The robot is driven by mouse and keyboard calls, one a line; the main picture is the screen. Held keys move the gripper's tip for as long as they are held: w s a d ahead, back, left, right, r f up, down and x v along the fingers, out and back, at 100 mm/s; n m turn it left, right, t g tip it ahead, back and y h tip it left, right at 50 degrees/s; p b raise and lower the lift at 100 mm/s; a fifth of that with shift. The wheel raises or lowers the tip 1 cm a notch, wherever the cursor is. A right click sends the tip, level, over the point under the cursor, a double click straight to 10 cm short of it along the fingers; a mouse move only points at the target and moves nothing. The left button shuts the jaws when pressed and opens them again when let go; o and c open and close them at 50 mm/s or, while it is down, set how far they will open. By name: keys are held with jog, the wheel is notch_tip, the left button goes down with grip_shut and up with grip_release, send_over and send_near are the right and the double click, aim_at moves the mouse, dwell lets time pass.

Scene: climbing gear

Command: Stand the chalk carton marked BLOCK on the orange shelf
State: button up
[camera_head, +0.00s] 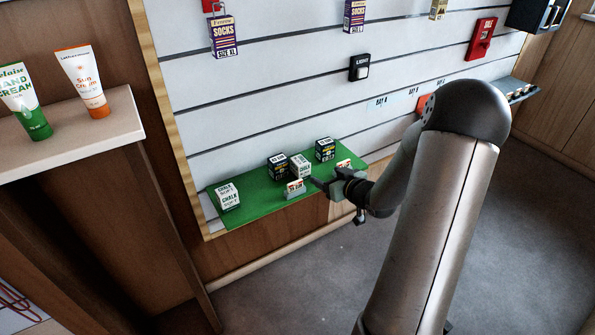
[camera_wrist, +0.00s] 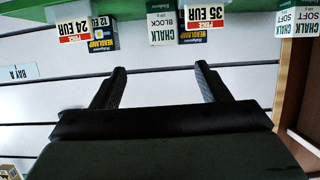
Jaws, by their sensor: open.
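The white chalk carton marked BLOCK (camera_wrist: 161,27) shows upside down at the top middle of the wrist view. In the head view the carton (camera_head: 299,166) stands on a green shelf (camera_head: 257,203), between two dark headlamp boxes. My gripper (camera_head: 322,183) is open and empty at the shelf's front edge, to the right of the carton. In the wrist view the fingers (camera_wrist: 161,69) are spread, apart from the carton, which lies beyond the gap between them. An orange patch (camera_head: 422,104) shows beside my arm; my arm hides the rest, so I cannot tell whether it is the orange shelf.
Dark headlamp boxes (camera_head: 277,166) and (camera_head: 325,149) flank the carton closely. A chalk carton marked SOFT (camera_head: 228,196) stands at the green shelf's left end. Price tags (camera_head: 295,188) line the front edge. A grey shelf (camera_head: 522,93) holds small items at right.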

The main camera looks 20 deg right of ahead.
aim_at(305, 166)
jog(key=x, duration=0.9)
jog(key=shift+b, duration=0.4)
jog(key=shift+a+x, duration=0.1)
jog(key=shift+x, duration=1.25)
jog(key=shift+a+x, duration=0.15)
jog(key=shift+x, duration=1.2)
jog(key=shift+s, duration=0.1)
jog(key=c, duration=1.2)
jog(key=shift+r, duration=0.1)
